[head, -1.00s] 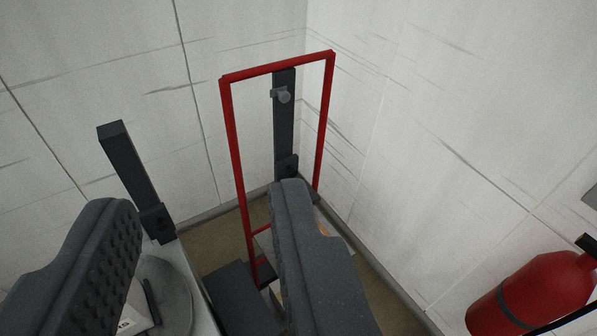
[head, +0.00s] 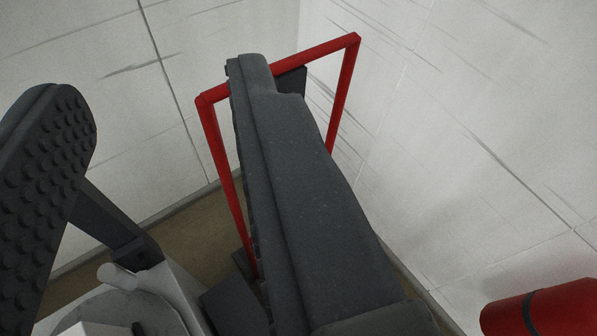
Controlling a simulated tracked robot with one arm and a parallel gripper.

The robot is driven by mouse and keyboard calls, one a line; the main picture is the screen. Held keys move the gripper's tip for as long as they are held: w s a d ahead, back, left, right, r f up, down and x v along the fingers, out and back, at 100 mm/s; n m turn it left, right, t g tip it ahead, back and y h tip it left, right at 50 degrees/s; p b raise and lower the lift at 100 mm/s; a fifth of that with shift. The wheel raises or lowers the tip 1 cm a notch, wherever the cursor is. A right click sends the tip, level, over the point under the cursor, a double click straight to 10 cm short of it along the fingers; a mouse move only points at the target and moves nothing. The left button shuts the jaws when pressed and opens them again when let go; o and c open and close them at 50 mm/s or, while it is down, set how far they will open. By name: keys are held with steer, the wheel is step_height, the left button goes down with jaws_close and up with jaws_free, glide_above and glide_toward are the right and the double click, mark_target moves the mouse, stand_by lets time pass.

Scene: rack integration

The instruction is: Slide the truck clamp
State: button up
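The red hand truck (head: 222,165) stands in the corner, its tall frame leaning in the picture. A dark upright bar (head: 293,82) shows at its top, which I take to be the truck clamp; the rest of it and its grey knob are hidden behind my right finger. My gripper (head: 150,80) is open, its two dark grey fingers wide apart with nothing between them near the tips. The right finger covers the middle of the truck frame in the picture; I cannot tell whether it touches. The left finger is left of the truck.
A red fire extinguisher (head: 545,308) is at lower right. White walls (head: 460,120) close in behind and to the right.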

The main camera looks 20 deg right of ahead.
steer(key=shift+w, duration=0.1)
steer(key=shift+o, duration=1.1)
steer(key=w+d+f+n+t+h+b, duration=0.1)
steer(key=w+d+f+h+b, duration=0.1)
steer(key=w+d+f, duration=0.9)
steer(key=w+d+f+n+h+b, duration=0.1)
steer(key=w+d+f+n, duration=0.1)
steer(key=w+d+f, duration=0.95)
step_height(320, 180, down, 22)
steer(key=s+n+y+b, duration=0.2)
steer(key=s+y, duration=0.1)
steer(key=y, duration=0.2)
steer(key=s+a+f+y+b, duration=0.1)
steer(key=s+f+y, duration=0.15)
steer(key=f, duration=0.35)
steer(key=s+a+f+y, duration=0.2)
steer(key=s+f, duration=0.2)
steer(key=f, duration=0.1)
steer(key=shift+m, duration=0.3)
steer(key=x, duration=0.7)
steer(key=b+x, duration=0.1)
steer(key=x, duration=0.6)
steer(key=shift+d, duration=0.25)
steer(key=shift+r, duration=0.1)
